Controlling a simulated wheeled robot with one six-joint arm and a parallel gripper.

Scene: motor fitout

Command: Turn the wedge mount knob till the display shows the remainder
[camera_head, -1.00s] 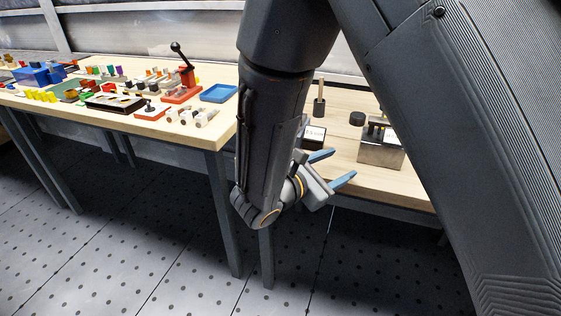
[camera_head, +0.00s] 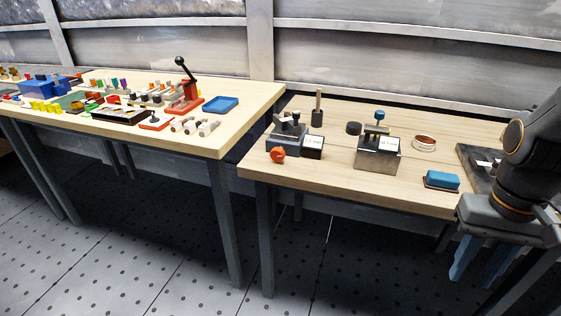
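Two dark-and-steel fixtures stand on the right-hand bench. The left fixture (camera_head: 287,138) has an orange-red knob (camera_head: 277,155) low at its front and a small display (camera_head: 312,142) beside it. The right fixture (camera_head: 378,158) is a metal block with a blue knob (camera_head: 380,115) on top and a pale display (camera_head: 389,143) on its face. The display readings are too small to read. I cannot tell which fixture is the wedge mount. My gripper (camera_head: 478,268) is at the lower right, in front of the bench edge, blue fingers pointing down, apart and empty. It touches neither knob.
A blue block (camera_head: 442,180) on a dark base, a copper-coloured ring (camera_head: 424,143), a black puck (camera_head: 353,128) and an upright post (camera_head: 317,108) share the bench. The left bench (camera_head: 235,130) holds many small parts. The right bench's front strip is mostly clear.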

